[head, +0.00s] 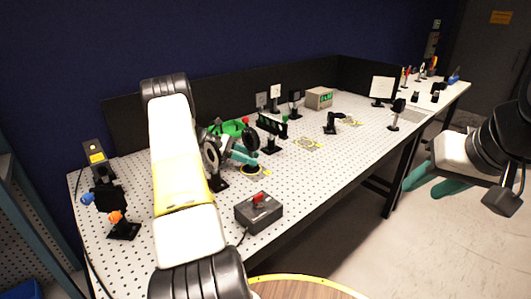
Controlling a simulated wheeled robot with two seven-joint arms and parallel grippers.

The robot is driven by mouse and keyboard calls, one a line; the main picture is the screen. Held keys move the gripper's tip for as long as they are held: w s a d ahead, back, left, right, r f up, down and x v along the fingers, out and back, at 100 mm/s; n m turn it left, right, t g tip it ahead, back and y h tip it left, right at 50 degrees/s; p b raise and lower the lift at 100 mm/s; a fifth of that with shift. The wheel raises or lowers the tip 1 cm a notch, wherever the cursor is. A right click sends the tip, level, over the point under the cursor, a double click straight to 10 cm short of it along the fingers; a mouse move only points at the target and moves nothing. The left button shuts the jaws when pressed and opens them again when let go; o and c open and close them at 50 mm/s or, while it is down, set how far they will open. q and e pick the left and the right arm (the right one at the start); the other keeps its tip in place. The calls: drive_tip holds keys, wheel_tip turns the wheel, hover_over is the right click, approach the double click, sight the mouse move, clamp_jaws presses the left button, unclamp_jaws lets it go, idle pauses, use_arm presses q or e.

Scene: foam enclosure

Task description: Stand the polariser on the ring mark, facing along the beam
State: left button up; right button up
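My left gripper (244,157) has teal fingers and reaches in over the bench from behind my own forearm. The fingers are beside a dark upright mount (250,141), possibly the polariser, though fingers and clutter hide its shape. Below it is a dark base on a yellow ring mark (266,172); whether the base is centred or touching is too small to tell. I cannot tell whether the fingers are closed on it. My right gripper (425,184) is off the bench at the right, its teal fingers apart and empty.
A round disc mount (210,155) stands just left of the fingers. A box with a red switch (258,211) sits at the front edge. More yellow marks (309,143) lie to the right. A green part (232,128), several mounts and a white screen (383,87) stand farther back.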

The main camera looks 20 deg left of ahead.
use_arm(q)
drive_tip(key=v, duration=1.1)
drive_tip(key=shift+a, duration=0.1)
drive_tip(key=shift+s+a+r, duration=0.1)
drive_tip(key=shift+a+r, duration=0.15)
drive_tip(key=shift+a, duration=0.15)
